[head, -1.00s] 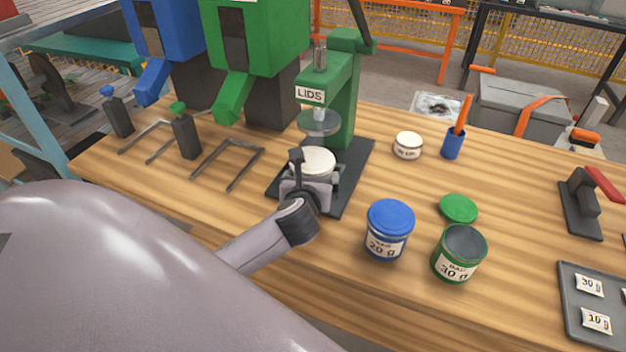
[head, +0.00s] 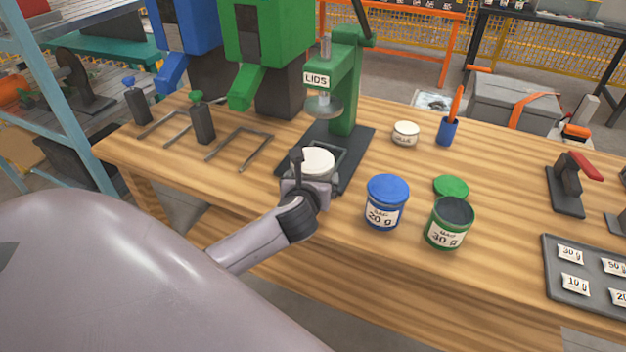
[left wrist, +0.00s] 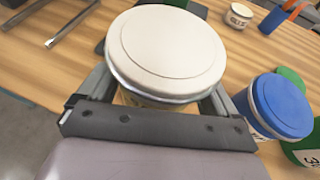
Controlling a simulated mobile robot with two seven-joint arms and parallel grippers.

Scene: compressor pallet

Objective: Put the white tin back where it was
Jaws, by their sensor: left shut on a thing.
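The white tin (head: 318,161) has its lid on and is upright in my left gripper (head: 312,176), at the front edge of the dark base plate of the green lid press. In the left wrist view the white tin (left wrist: 167,52) fills the space between the two fingers of my left gripper (left wrist: 165,90), which are shut on its sides. I cannot tell whether its bottom touches anything. My right gripper is in neither view.
The lid press (head: 345,85) stands behind the tin. A blue tin (head: 387,203) and an open green tin (head: 449,224) stand to the right, with a green lid (head: 451,187) behind. Metal frames (head: 240,147) lie at left. A small white tub (head: 405,133) stands further back.

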